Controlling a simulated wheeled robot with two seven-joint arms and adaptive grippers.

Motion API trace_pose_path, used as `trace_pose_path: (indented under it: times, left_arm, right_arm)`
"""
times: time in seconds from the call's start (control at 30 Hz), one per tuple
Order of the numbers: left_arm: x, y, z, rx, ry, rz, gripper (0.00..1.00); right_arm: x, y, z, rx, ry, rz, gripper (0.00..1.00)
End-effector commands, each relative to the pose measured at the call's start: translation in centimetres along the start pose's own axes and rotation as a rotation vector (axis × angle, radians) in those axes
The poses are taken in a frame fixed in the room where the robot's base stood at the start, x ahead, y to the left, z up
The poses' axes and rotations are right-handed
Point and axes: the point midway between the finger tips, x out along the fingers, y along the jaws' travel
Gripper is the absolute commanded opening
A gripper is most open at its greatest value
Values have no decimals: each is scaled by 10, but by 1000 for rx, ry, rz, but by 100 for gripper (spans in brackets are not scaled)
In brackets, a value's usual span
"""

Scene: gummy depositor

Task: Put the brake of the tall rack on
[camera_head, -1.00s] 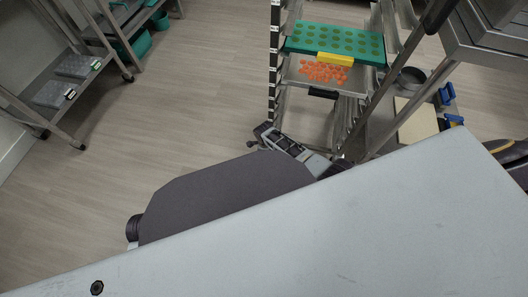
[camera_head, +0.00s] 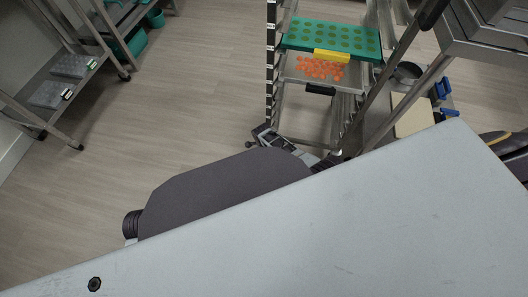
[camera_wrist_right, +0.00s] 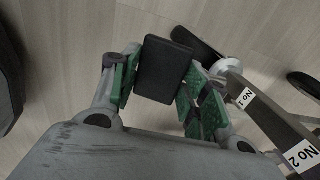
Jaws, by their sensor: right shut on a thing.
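The tall rack (camera_head: 270,65) stands at the top centre of the head view, with level labels on its upright. In the right wrist view its labelled post (camera_wrist_right: 265,115) runs down the right side. My right gripper (camera_head: 264,136) is low by the foot of that post; a grey body panel partly covers its arm. In the right wrist view the gripper (camera_wrist_right: 158,85) has its green-padded fingers on both sides of a flat black block (camera_wrist_right: 163,69), shut on it. The block looks like the brake pedal, near a caster (camera_wrist_right: 228,66). My left gripper is not in view.
The rack holds a green mould tray (camera_head: 335,38) and a tray of orange gummies (camera_head: 290,75). A metal table (camera_head: 495,45) and lower shelf items stand at right. A shelf cart (camera_head: 85,90) stands at left. The floor between is clear.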

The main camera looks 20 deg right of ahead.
Motion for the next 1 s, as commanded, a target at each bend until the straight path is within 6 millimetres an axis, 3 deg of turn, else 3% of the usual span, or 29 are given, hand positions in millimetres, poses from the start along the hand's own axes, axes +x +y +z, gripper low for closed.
trace_pose_path:
  times: [0.03,0.97,1.0]
  left_arm:
    - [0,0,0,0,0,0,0]
    - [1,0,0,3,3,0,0]
    - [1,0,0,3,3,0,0]
  right_arm:
    - [4,10,-1,4,2,17,3]
    - [7,18,0,0,6,30,3]
    - [7,18,0,0,6,30,51]
